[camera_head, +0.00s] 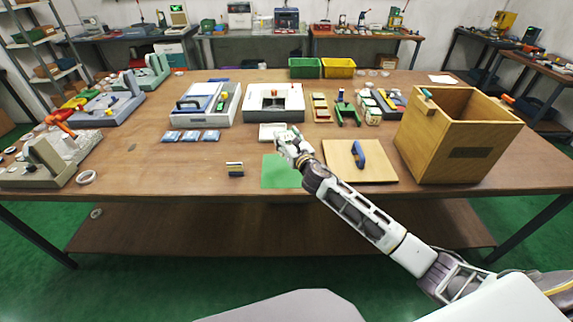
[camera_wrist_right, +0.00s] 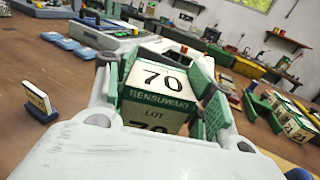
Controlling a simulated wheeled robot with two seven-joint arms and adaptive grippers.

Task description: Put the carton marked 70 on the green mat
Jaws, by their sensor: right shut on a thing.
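The carton marked 70 (camera_wrist_right: 158,82) is white and green. In the right wrist view it sits between the two fingers of my right gripper (camera_head: 288,140), which is shut on it. In the head view the gripper and arm largely hide the carton. The green mat (camera_head: 278,174) lies flat near the front edge of the table, just in front of and below the gripper. Its right part is hidden by my right arm, and the part that shows is bare. My left gripper is not in view.
Several similar cartons (camera_head: 373,115) stand behind and right of the arm. A wooden board with a blue handle (camera_head: 358,158) lies right of the mat, beside a large wooden box (camera_head: 462,140). A small dark-and-yellow block (camera_head: 235,169) stands left of the mat. White machines stand behind.

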